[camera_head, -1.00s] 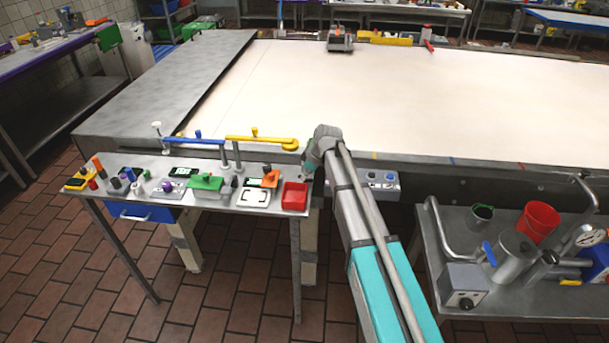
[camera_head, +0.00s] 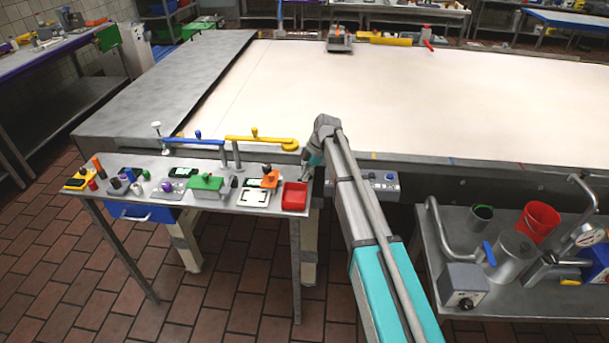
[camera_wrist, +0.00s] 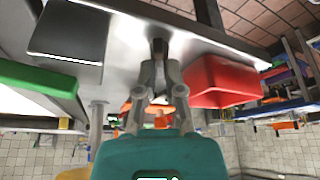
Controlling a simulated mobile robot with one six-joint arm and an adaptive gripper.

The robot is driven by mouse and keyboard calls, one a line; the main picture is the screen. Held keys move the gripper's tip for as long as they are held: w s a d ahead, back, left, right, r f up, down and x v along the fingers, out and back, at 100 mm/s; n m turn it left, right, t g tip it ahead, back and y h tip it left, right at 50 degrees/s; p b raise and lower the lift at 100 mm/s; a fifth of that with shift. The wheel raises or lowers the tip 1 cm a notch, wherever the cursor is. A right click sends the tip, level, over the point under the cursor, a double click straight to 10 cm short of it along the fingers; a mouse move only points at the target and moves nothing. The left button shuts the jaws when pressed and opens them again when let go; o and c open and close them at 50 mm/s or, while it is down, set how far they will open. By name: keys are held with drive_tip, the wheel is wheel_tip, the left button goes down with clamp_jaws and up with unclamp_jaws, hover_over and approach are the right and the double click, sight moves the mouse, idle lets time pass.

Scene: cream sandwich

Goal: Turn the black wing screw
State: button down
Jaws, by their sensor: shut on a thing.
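My gripper (camera_head: 305,172) is at the right end of the small metal table, just behind the red bin. In the wrist view my gripper (camera_wrist: 159,68) has its two grey fingers closed at the tips on a small dark piece (camera_wrist: 158,46), which looks like the black wing screw. It stands against the metal tabletop, beside the red bin. The fingers hide part of it, so its wings do not show clearly. In the head view I cannot make it out behind the bin and gripper.
The red bin (camera_head: 295,196) is close beside my gripper. The small metal table (camera_head: 225,203) also holds a green-topped block (camera_head: 206,182) and several small parts. Blue (camera_head: 190,141) and yellow (camera_head: 262,141) bars stand behind. A cart (camera_head: 520,300) with pipes and a red bucket (camera_head: 539,222) is at right.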

drive_tip(key=shift+n, duration=0.3)
drive_tip(key=c, duration=0.8)
unclamp_jaws()
drive_tip(key=shift+o, duration=0.2)
